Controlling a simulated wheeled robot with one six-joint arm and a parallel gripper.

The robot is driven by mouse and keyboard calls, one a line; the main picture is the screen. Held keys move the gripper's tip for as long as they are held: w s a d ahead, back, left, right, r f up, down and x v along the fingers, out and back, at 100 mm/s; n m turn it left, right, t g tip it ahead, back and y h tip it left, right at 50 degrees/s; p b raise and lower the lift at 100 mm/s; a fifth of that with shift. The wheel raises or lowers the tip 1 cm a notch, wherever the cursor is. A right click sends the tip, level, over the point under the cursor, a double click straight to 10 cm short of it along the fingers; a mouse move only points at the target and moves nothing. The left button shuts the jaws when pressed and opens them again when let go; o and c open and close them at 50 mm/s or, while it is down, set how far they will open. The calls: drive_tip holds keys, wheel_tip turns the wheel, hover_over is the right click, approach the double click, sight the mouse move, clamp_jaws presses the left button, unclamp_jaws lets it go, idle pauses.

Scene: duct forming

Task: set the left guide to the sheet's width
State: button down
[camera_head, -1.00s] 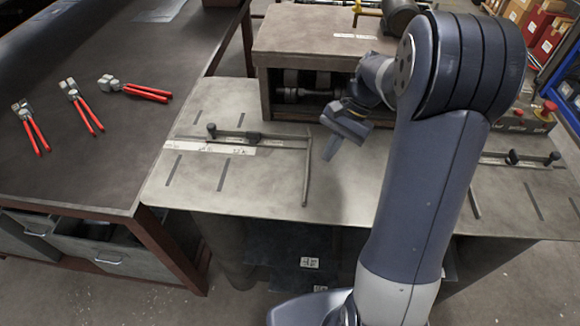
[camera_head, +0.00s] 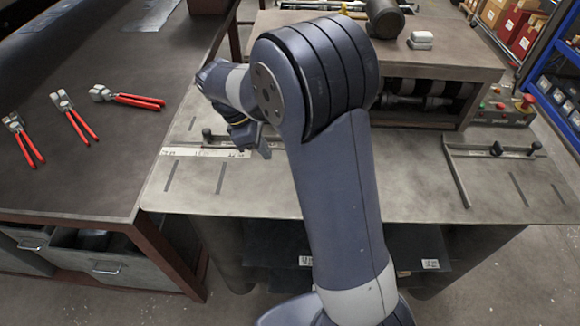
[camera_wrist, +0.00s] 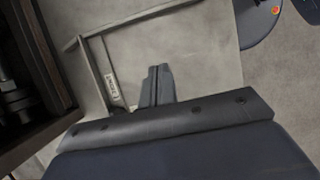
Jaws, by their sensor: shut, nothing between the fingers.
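The left guide (camera_head: 207,136) lies on the grey table, with its dark knob and pale scale strip showing. Its right part, with the long fence, is hidden behind my arm in the head view. In the wrist view the guide's long fence (camera_wrist: 140,20) meets a bar carrying a small pale label. My gripper (camera_wrist: 158,72) is shut and empty; its fingers are over the table beside that bar, with a gap in the picture. It also shows in the head view (camera_head: 265,153), just right of the scale strip. I cannot tell its height above the table. No sheet shows on the table.
The right guide (camera_head: 462,180) lies on the table's right side. A bench with rollers (camera_head: 410,90) stands behind. Red-handled pliers (camera_head: 75,122) lie on the dark workbench at left. Dark sheets with white labels (camera_head: 430,264) lie on the lower shelf. The table's middle right is clear.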

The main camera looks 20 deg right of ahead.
sight(282, 177)
drive_tip(key=x, duration=0.7)
drive_tip(key=shift+s+d+f+p, duration=0.1)
drive_tip(key=shift+f+p, duration=0.1)
drive_tip(key=shift+p, duration=0.15)
drive_tip(key=shift+s+d+r+p, duration=0.1)
drive_tip(key=shift+s+d+p, duration=0.1)
drive_tip(key=shift+d, duration=0.4)
drive_tip(key=shift+s+d+r+p, duration=0.1)
drive_tip(key=shift+s+d+p, duration=0.1)
drive_tip(key=shift+d, duration=0.45)
drive_tip(key=shift+s+d+f, duration=0.15)
drive_tip(key=shift+d, duration=0.45)
drive_tip(key=shift+d, duration=0.1)
drive_tip(key=shift+s+d, duration=0.2)
drive_tip(key=shift+d, duration=0.35)
drive_tip(key=shift+a, duration=0.1)
